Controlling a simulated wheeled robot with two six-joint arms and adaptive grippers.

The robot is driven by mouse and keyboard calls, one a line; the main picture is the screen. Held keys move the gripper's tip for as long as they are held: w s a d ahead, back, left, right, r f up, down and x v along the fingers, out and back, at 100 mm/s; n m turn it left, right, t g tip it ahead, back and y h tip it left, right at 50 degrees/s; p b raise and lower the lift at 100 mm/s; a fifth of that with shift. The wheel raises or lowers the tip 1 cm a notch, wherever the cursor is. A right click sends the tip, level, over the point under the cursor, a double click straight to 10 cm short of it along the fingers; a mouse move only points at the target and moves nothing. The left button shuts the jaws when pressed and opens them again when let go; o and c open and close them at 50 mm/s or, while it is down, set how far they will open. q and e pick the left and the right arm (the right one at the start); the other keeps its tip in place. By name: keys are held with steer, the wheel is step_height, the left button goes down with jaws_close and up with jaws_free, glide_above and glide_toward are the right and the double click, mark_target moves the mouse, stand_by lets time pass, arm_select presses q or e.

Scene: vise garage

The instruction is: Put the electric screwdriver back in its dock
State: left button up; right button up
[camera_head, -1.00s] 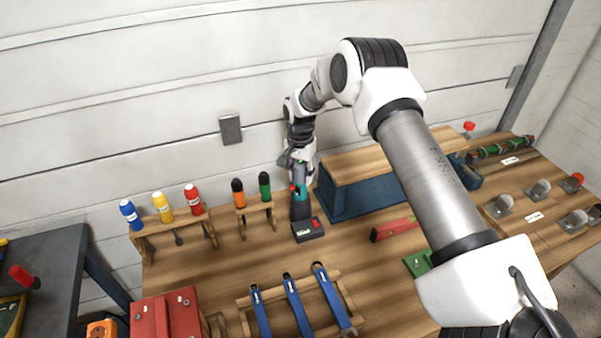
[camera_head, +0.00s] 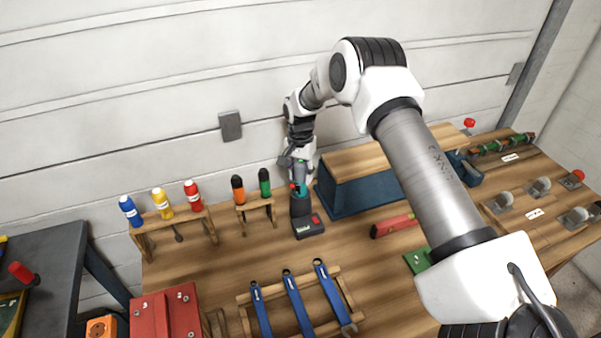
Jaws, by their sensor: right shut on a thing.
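The electric screwdriver (camera_head: 300,206) is teal and black with a red spot near its top. It stands roughly upright near the back of the wooden bench. A black block (camera_head: 309,228) with a red patch and a light label is directly below it on the bench. I cannot tell whether this block is the dock or the tool's own foot, or how far the tool is seated. My right gripper (camera_head: 298,179) reaches down from above and is shut on the screwdriver's upper part. Its fingers are small and partly merge with the tool. My left gripper is not in view.
A small rack with orange and green-handled tools (camera_head: 238,190) stands close left of the screwdriver. A blue wood-topped box (camera_head: 350,200) is close on its right. Blue wrenches (camera_head: 291,300) lie in front, and a red tool (camera_head: 393,226) lies to the right.

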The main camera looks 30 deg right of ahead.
mark_target(300, 161)
steer(key=shift+f, duration=0.15)
steer(key=o, duration=1.6)
step_height(300, 161, up, 7)
steer(key=p, duration=0.5)
